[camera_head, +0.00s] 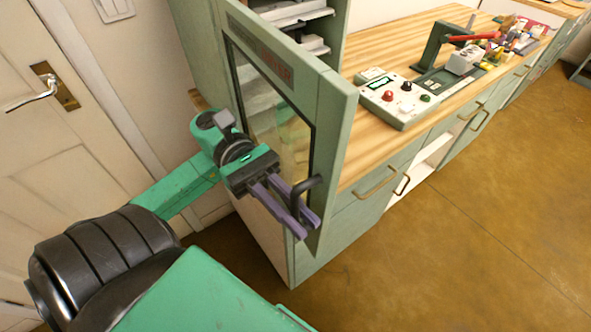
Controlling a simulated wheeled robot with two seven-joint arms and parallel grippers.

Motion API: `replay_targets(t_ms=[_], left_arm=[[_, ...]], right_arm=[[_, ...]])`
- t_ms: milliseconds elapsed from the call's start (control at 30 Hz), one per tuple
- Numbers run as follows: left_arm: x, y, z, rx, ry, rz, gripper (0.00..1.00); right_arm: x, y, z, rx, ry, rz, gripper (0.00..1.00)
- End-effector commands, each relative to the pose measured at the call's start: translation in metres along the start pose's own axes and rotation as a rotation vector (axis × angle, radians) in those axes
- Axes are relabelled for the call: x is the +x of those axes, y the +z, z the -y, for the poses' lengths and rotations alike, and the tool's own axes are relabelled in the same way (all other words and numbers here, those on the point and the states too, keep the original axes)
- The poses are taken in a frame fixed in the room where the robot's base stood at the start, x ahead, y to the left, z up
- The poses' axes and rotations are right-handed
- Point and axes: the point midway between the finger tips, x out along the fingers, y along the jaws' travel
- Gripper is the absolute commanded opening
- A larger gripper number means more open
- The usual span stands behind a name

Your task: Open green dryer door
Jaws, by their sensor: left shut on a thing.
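The green dryer door (333,120) has a glass pane and stands partly open, swung out from the green dryer cabinet (195,45). White shelves show inside the cabinet behind the door's top edge. A dark bar handle (306,186) is on the door near its free edge. My left gripper (306,228) reaches in from the left in front of the door. Its purple fingers are shut on the handle, and they partly hide its lower part. My right gripper is not in view.
A wooden worktop (365,57) over green drawers runs back to the right. It carries a control box (400,98) with knobs, a green press-like tool (436,45) and several small items. A white room door (60,130) is at the left. The brown floor at the right is clear.

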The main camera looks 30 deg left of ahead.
Motion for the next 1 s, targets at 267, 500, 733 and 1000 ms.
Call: replay_targets(t_ms=[267, 500, 733, 1000], left_arm=[[0.000, 0.001, 0.000, 0.001, 0.001, 0.001, 0.27], [0.000, 0.000, 0.000, 0.001, 0.001, 0.001, 0.27], [-0.017, -0.003, -0.001, 0.001, 0.003, -0.002, 0.27], [-0.082, -0.005, -0.001, 0.003, 0.005, -0.001, 0.27]], right_arm=[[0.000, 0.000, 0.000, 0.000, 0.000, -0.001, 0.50], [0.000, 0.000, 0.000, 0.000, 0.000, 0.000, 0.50], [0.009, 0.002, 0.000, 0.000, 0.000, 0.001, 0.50], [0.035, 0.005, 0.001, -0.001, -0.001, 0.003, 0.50]])
